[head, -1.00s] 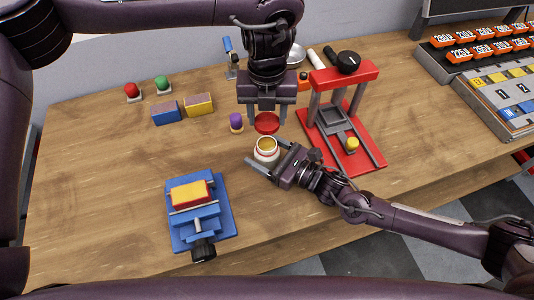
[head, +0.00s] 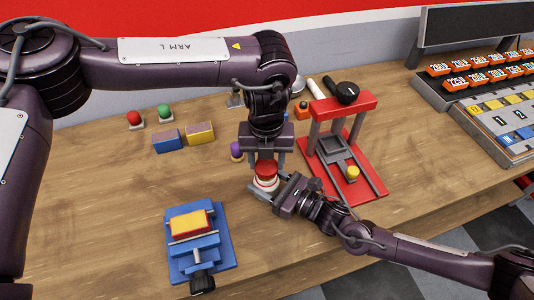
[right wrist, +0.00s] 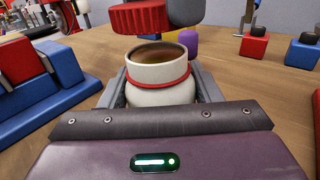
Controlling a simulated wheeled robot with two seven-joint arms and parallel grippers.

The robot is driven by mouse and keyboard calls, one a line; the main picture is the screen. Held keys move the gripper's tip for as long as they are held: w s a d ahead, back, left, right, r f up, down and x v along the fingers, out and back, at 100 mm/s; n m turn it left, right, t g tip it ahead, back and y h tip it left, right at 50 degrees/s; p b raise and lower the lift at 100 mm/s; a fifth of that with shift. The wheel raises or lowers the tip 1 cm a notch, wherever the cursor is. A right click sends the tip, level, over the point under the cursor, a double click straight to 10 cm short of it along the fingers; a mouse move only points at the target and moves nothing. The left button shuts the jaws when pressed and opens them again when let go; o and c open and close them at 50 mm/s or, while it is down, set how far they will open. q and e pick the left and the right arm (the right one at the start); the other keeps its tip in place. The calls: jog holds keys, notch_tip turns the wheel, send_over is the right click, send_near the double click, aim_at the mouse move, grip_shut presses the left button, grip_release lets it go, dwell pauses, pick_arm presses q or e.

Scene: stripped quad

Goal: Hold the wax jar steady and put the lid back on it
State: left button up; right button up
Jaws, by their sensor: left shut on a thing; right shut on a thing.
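The white wax jar (head: 265,184) stands upright on the bench. It shows large in the right wrist view (right wrist: 160,92), with a red band round its neck and brown wax inside its open mouth. My right gripper (head: 270,187) is shut on the jar, one finger on each side. The red lid (head: 265,168) is held level above the jar by my left gripper (head: 266,164), which is shut on it. In the right wrist view the lid (right wrist: 138,17) hangs just above the rim, somewhat left of the jar's centre, and looks apart from it.
A purple-topped object (head: 237,150) stands close left of the left gripper. A red press frame (head: 352,180) stands just right. A blue vise (head: 197,240) holding a yellow-and-red block is at the front left. Blue and yellow blocks (head: 183,136) lie behind.

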aim_at(266, 183)
dwell(0.5)
pick_arm(q)
jog(key=shift+f, duration=0.85)
jog(key=shift+f, duration=0.55)
